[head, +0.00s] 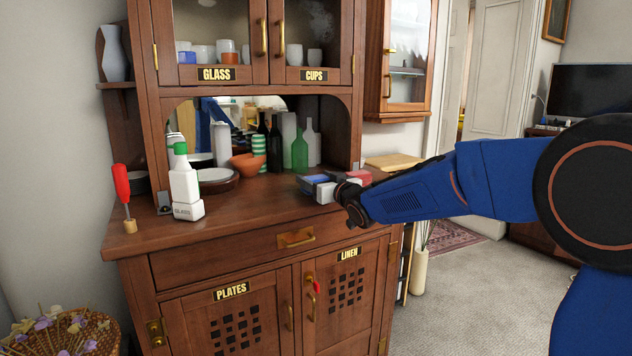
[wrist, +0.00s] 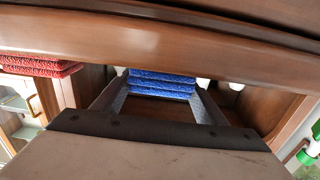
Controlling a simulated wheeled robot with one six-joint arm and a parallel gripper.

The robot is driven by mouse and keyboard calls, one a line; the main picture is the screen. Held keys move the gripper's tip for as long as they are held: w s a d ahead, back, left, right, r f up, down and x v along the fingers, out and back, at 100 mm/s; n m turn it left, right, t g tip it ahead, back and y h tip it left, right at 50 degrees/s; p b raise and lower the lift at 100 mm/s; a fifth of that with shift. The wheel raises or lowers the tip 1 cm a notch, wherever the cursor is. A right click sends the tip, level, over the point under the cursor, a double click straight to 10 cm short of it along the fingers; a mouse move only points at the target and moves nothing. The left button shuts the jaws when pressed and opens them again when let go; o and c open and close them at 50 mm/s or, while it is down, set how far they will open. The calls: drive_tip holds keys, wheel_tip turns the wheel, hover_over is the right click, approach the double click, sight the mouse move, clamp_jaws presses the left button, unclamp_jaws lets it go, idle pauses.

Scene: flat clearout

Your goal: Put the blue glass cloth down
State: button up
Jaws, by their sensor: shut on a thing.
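The blue glass cloth (wrist: 161,84) is a folded, stacked bundle between my two fingers in the wrist view. In the head view, a small part of the blue cloth (head: 316,179) shows beyond my gripper (head: 328,190), and the rest is hidden. My gripper is shut on the cloth, at the right end of the wooden sideboard top (head: 250,200). It is low over the top; I cannot tell whether the cloth touches it. In the wrist view my gripper (wrist: 161,92) has one finger on each side of the cloth.
A red folded cloth (head: 358,176) lies just behind my gripper. An orange bowl (head: 247,165), a green bottle (head: 299,151) and dark bottles stand at the back. The front middle is clear.

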drive_tip(key=shift+f, duration=0.25)
drive_tip(key=o, duration=1.2)
drive_tip(key=shift+f, duration=0.1)
drive_tip(key=shift+c, duration=0.2)
drive_tip(key=shift+s+d, duration=0.15)
drive_tip(key=shift+s, duration=0.05)
drive_tip(key=v, duration=1.1)
drive_tip(key=shift+s+d, duration=0.2)
